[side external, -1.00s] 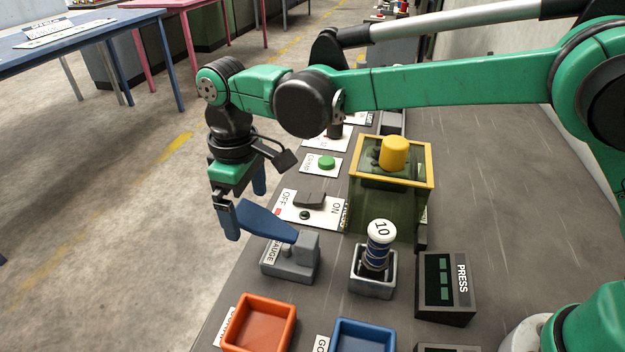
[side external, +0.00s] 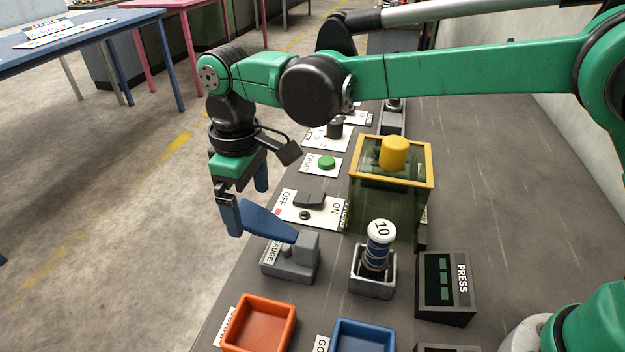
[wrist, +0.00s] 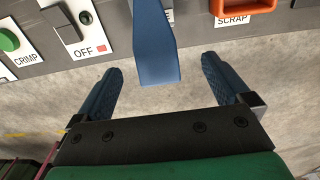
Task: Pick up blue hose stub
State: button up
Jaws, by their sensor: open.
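In the wrist view my gripper (wrist: 160,75) holds nothing.
An orange tray (side external: 258,327) and a blue tray (side external: 362,335) are in front. Left of the bench is open floor.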

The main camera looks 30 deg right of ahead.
aim_at(388, 230)
jog(key=shift+c, duration=0.7)
jog(key=shift+d+r, duration=0.15)
jog(key=shift+d, duration=0.05)
jog(key=s+d+t+y, duration=0.1)
jog(key=s+d, duration=0.3)
jog(key=s+d+r+t+y, duration=0.1)
jog(key=s+d, duration=0.3)
jog(key=d, duration=0.1)
jog(key=s+d+t, duration=0.1)
jog(key=s+d, duration=0.3)
jog(key=d, duration=0.1)
jog(key=shift+s+r+m+y, duration=0.2)
jog(key=shift+s+m+y, duration=0.1)
jog(key=shift+m+y, duration=0.1)
jog(key=shift+s+f+t, duration=0.2)
jog(key=shift+f+t, duration=0.1)
jog(key=shift+x, duration=2.65)
